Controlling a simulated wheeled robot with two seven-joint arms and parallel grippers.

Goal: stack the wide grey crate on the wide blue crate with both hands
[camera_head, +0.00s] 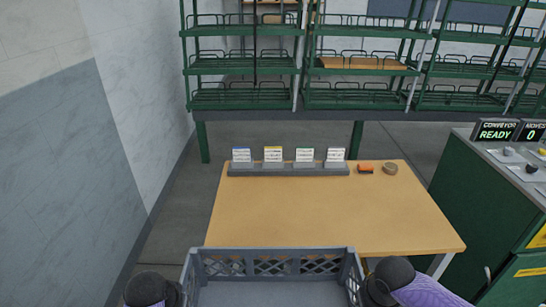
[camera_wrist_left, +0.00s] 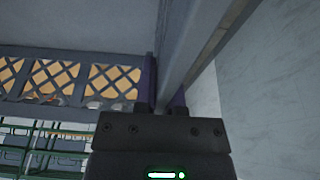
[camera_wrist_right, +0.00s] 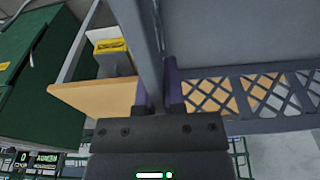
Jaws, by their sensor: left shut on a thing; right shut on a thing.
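The wide grey crate (camera_head: 275,297) is at the bottom middle of the head view, held up in front of me with lattice along its far wall. My left gripper (camera_wrist_left: 162,92) is shut on the crate's left wall; it also shows in the head view (camera_head: 178,290). My right gripper (camera_wrist_right: 158,92) is shut on the right wall; it also shows in the head view (camera_head: 368,290). The crate's near side is cut off by the picture edge. I cannot see the wide blue crate in any view.
A wooden table (camera_head: 330,215) lies beyond the crate, its middle clear. At its back stand a grey card rack (camera_head: 290,170), an orange block (camera_head: 366,168) and a round brown thing (camera_head: 390,168). Green shelves (camera_head: 245,98) stand behind, a green conveyor cabinet (camera_head: 470,205) right, a wall left.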

